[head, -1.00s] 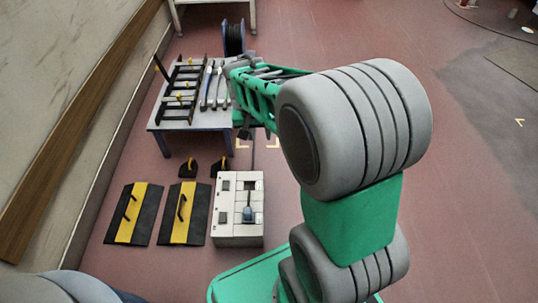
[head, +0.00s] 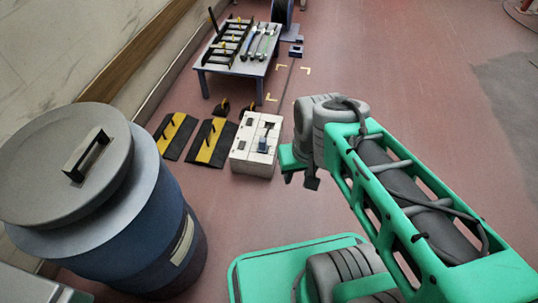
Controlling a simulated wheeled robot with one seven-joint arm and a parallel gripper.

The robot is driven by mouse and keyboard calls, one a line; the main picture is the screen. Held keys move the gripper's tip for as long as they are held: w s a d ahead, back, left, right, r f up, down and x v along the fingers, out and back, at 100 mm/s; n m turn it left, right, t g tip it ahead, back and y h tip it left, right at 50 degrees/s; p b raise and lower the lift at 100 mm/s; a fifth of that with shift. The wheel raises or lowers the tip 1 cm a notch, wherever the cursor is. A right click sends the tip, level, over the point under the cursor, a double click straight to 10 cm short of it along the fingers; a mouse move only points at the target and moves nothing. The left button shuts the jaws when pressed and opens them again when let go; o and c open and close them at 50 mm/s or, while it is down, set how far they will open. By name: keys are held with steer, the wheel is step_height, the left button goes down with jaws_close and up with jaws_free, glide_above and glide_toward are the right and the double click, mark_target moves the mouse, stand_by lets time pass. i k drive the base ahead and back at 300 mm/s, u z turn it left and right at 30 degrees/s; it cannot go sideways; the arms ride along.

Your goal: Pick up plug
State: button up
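A white box (head: 243,158) stands on the floor left of centre in the head view. A small blue-grey piece, perhaps the plug (head: 263,145), sits at its top; I cannot tell how it is seated. Another small blue piece (head: 296,50) lies on the floor near the cable reel (head: 282,12), too small to identify. My gripper (head: 300,181) points down at the end of my green and grey arm, just right of the white box and apart from it. Its fingers are small and dark, and whether they are open is unclear.
A blue drum (head: 160,235) with a grey lid stands at the left front. Black and yellow ramps (head: 212,144) lie left of the box. A low table (head: 215,66) with a rack and tools stands behind. Open floor lies to the right.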

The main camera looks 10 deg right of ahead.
mark_target(262, 148)
steer(key=z, duration=1.15)
steer(key=i, duration=1.4)
steer(key=u, duration=4.75)
